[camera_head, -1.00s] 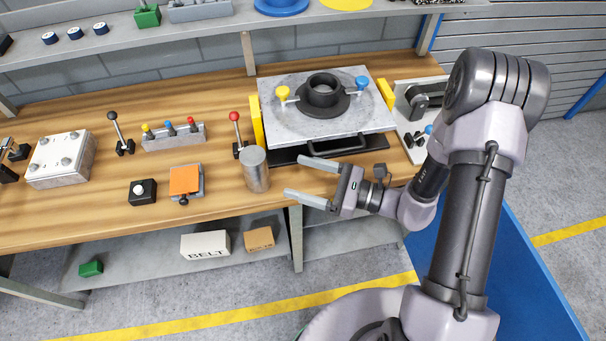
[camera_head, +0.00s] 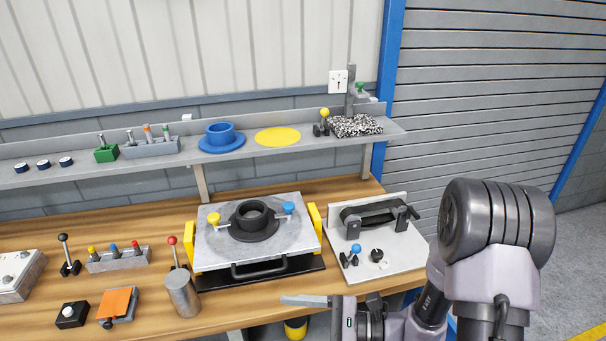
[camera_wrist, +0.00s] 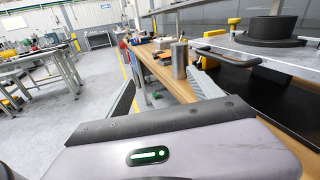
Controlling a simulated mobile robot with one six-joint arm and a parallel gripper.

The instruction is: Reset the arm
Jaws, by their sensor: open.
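My gripper (camera_head: 300,301) is at the bottom of the head view, in front of the bench's front edge and below the grey clutch pallet (camera_head: 215,243). One finger shows, pointing left; the other is cut off by the frame. The gripper is open and nothing shows in it. My arm comes in from the right, bent, with its large dark joint high. In the wrist view my gripper's pale body with a green light (camera_wrist: 148,156) fills the bottom, and a grey finger (camera_wrist: 205,86) reaches toward the bench.
A metal cylinder (camera_head: 183,296) stands near the bench edge, left of my gripper. The pallet bears a black ring (camera_head: 252,214) and has a black handle (camera_head: 262,266) at its front. A white fixture board (camera_head: 395,258) lies to the right. Open floor (camera_wrist: 60,110) shows beyond the bench.

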